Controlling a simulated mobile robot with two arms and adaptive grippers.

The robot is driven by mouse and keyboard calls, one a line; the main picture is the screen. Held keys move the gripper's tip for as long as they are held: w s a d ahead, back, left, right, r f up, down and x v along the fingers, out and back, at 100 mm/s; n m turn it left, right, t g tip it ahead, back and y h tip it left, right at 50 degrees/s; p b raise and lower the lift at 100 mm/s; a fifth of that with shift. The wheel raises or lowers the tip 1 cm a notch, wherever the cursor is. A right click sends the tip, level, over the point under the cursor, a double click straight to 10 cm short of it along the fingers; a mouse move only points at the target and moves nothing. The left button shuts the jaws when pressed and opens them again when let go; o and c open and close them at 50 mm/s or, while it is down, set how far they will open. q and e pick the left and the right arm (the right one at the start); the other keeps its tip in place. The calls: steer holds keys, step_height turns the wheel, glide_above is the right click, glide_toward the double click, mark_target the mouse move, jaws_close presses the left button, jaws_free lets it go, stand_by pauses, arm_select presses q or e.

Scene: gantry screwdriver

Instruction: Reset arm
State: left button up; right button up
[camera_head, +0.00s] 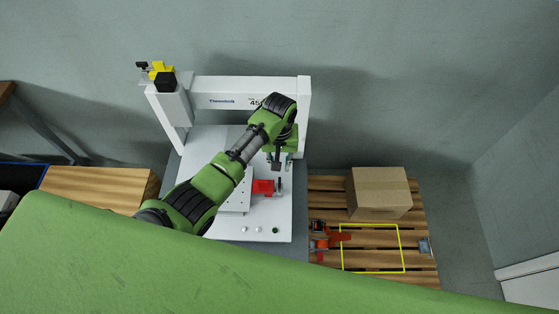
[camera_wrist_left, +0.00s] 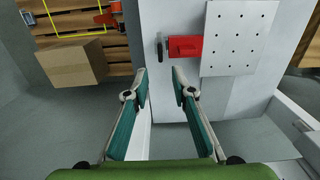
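My left arm reaches over the white gantry machine (camera_head: 240,88) from the lower left. My left gripper (camera_head: 278,163) hangs beside the gantry's right post, above the machine bed (camera_head: 272,222). In the left wrist view, my left gripper (camera_wrist_left: 160,78) has its two teal-padded fingers apart, with nothing between them. A red block-like part (camera_head: 264,187) sits on the bed just in front of the gripper. It also shows beyond the fingertips in the wrist view (camera_wrist_left: 187,47), apart from them. My right gripper is not visible in either view.
A wooden pallet (camera_head: 375,270) to the right holds a cardboard box (camera_head: 380,193), a yellow outline (camera_head: 372,272) and orange-red items (camera_head: 325,240). A perforated plate (camera_wrist_left: 239,38) lies beside the red part. A wooden table (camera_head: 98,187) stands left. Bare floor lies right of the pallet.

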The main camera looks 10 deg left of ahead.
arm_select(q)
steer(key=shift+r, duration=0.75)
steer(key=s+a+m+t+h, duration=0.1)
steer(key=s+a+m+t, duration=0.15)
steer(key=s, duration=1.15)
steer(key=s+a+r+m+t, duration=0.1)
steer(key=s+a+r, duration=0.25)
steer(key=s, duration=0.25)
steer(key=s+a+r+m, duration=0.1)
steer(key=s+a+r, duration=0.2)
steer(key=s+r, duration=0.25)
step_height(320, 180, down, 28)
steer(key=s+g, duration=0.1)
steer(key=s, duration=0.1)
steer(key=s+a+f+g+y, duration=0.1)
steer(key=s+a+f, duration=0.2)
steer(key=s+f, duration=1.2)
steer(key=shift+s+f, duration=0.35)
steer(key=shift+s, duration=0.85)
